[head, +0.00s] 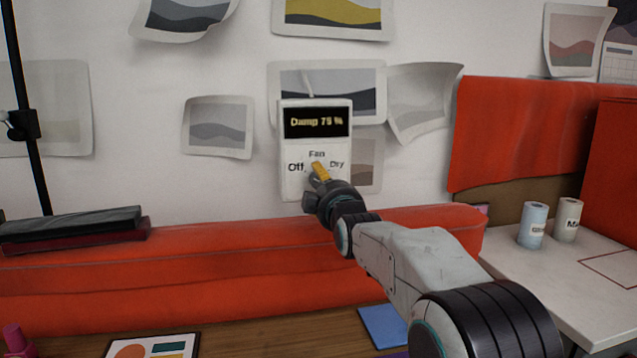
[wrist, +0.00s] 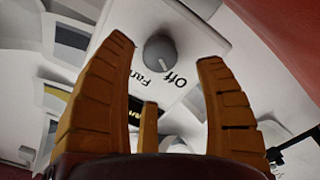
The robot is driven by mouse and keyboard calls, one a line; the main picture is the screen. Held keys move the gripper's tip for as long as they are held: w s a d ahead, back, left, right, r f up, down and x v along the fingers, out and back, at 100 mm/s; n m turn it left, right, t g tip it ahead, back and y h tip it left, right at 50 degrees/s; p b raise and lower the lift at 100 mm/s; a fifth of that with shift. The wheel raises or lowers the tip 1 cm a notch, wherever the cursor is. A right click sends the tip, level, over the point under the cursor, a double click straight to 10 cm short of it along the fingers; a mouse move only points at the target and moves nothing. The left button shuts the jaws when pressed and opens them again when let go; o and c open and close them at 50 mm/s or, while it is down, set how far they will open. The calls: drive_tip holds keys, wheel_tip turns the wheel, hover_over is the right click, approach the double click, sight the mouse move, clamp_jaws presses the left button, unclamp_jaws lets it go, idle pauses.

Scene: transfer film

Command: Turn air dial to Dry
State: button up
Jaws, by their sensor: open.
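A white wall control box (head: 290,185) shows a dark display (head: 317,122) reading "Damp" and a percentage in the seventies. Below it are the labels Off at left, Fan at top and Dry at right. The grey round air dial (wrist: 160,51) shows in the wrist view, with Off and Fan beside it; the Dry label is not visible there. Which label the dial points to is unclear. My gripper (head: 319,170) is in front of the panel's lower part and hides the dial in the head view. Its orange fingers (wrist: 164,66) are spread open on either side of the dial, with no clear contact.
A red padded bench (head: 200,255) runs below the panel. A white table (head: 560,265) with two labelled rolls stands at right. Dark flat cases (head: 70,228) lie at left, near a black pole (head: 30,90). Prints hang on the wall around the panel.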

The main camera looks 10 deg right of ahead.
sight(319, 180)
drive_tip(key=shift+w+p, duration=0.6)
drive_tip(key=shift+w, duration=1.95)
drive_tip(key=shift+c, duration=0.4)
drive_tip(key=c, duration=1.1)
